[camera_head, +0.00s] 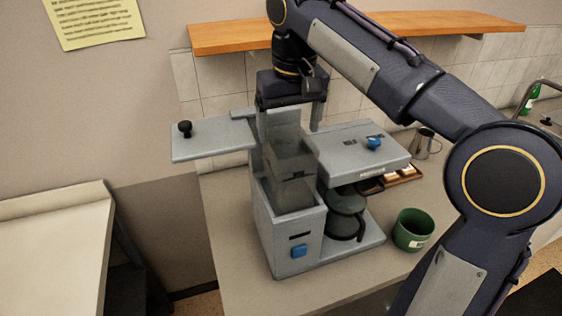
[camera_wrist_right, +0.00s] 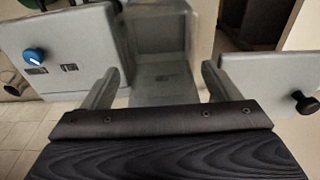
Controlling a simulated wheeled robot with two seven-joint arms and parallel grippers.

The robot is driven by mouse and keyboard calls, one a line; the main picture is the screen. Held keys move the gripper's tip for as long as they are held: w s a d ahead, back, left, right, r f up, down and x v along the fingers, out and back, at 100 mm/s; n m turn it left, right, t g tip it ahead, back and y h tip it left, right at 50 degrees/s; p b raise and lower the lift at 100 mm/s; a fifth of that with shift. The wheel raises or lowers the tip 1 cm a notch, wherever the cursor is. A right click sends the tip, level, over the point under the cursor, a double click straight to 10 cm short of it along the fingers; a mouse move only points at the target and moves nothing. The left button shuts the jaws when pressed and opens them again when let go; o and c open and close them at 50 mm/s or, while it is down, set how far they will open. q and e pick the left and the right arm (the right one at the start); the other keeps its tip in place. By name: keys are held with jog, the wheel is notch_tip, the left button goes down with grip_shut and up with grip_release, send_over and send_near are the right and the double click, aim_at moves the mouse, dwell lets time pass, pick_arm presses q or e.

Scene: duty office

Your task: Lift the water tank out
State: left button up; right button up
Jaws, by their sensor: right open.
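The water tank (camera_head: 291,163) is a clear grey box in the left compartment of the grey coffee machine (camera_head: 262,225). Its upper part shows above the compartment's front rim; its lower part is hidden by the wall. In the right wrist view the tank (camera_wrist_right: 160,45) lies ahead, between the fingers. My right gripper (camera_head: 293,125) points down just above and behind the tank. Its two fingers are apart, as the right wrist view also shows at the gripper (camera_wrist_right: 160,82). I cannot tell whether either finger touches the tank. My left gripper is not in view.
A flat lid (camera_head: 215,140) with a black knob sticks out left of the compartment. The machine's right top (camera_head: 355,148) has a blue knob, with a glass carafe (camera_head: 345,212) below. A green pot (camera_head: 412,230) stands at right. An orange shelf (camera_head: 225,38) runs behind my arm.

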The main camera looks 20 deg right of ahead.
aim_at(288, 155)
jog(key=shift+w+f, duration=0.2)
jog(key=shift+f, duration=3.55)
jog(key=shift+f, duration=0.25)
jog(key=shift+c, duration=0.4)
jog(key=c, duration=0.9)
jog(key=shift+r, duration=0.1)
